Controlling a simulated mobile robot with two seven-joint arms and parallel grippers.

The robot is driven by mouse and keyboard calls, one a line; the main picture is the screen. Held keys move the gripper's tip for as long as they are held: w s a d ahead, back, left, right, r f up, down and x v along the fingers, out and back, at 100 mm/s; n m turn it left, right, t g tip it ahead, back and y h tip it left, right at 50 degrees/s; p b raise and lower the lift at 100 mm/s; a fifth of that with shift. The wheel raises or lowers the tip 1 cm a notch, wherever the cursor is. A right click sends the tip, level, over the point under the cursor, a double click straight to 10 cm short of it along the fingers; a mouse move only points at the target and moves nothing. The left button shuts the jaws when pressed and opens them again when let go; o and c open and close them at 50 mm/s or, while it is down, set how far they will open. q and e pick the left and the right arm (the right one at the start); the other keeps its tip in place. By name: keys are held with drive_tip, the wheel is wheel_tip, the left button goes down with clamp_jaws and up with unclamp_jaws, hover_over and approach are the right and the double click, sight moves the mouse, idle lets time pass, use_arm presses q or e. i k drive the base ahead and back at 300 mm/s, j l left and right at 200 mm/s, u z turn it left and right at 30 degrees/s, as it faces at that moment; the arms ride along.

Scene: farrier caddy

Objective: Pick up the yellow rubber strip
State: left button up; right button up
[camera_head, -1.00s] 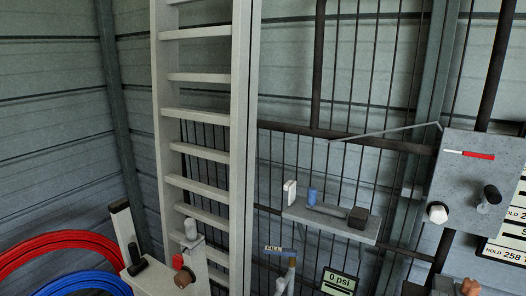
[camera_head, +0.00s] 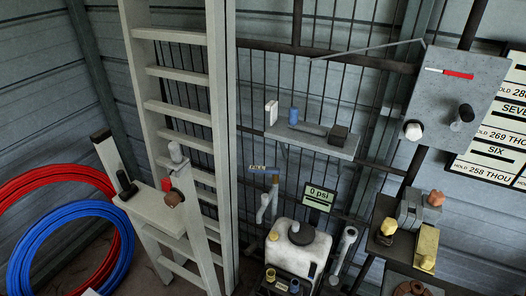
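A yellow upright piece (camera_head: 427,242) stands on the dark shelf at the lower right, next to a grey block (camera_head: 412,214). I cannot tell whether it is the yellow rubber strip. No other clear yellow strip shows. Neither of my grippers is in view.
A white tank (camera_head: 312,248) with a dark cap stands at the lower middle, below a wall shelf (camera_head: 310,140) with small items. A pale ladder (camera_head: 225,130) leans at the left, near red (camera_head: 45,182) and blue (camera_head: 75,211) hose coils. A grey panel (camera_head: 450,100) hangs at the right.

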sight(427, 237)
drive_tip(key=z, duration=1.5)
